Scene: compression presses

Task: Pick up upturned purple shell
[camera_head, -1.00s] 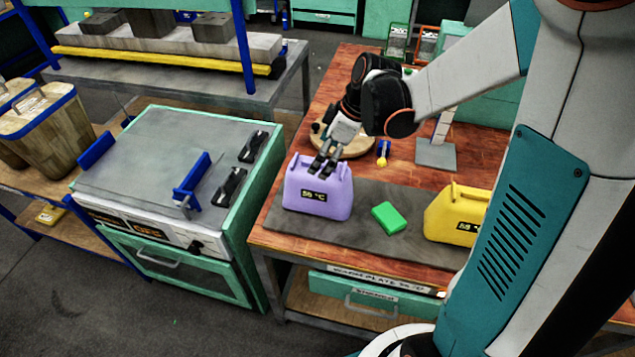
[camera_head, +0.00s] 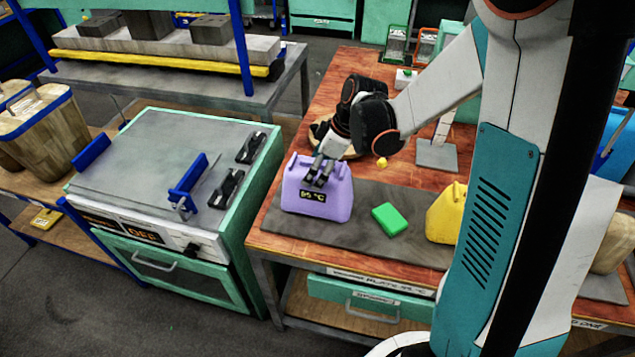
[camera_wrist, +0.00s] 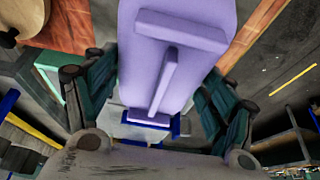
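The purple shell (camera_head: 316,203) stands on the grey mat on the wooden workbench, with a dark temperature label on its front. My gripper (camera_head: 318,180) is at its top, with its fingers over the upper part in the head view. In the wrist view the purple shell (camera_wrist: 172,62) fills the middle, and a T-shaped ridge shows on it. My gripper's two fingers stand apart, one on each side of the shell. I cannot tell whether they touch it. Part of the shell's top is hidden by the fingers in the head view.
A green block (camera_head: 390,219) and a yellow shell (camera_head: 444,214) are to the right on the grey mat (camera_head: 360,240). The yellow shell is partly hidden by my arm. A press with a blue handle (camera_head: 187,182) stands to the left. A round wooden piece lies behind my gripper.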

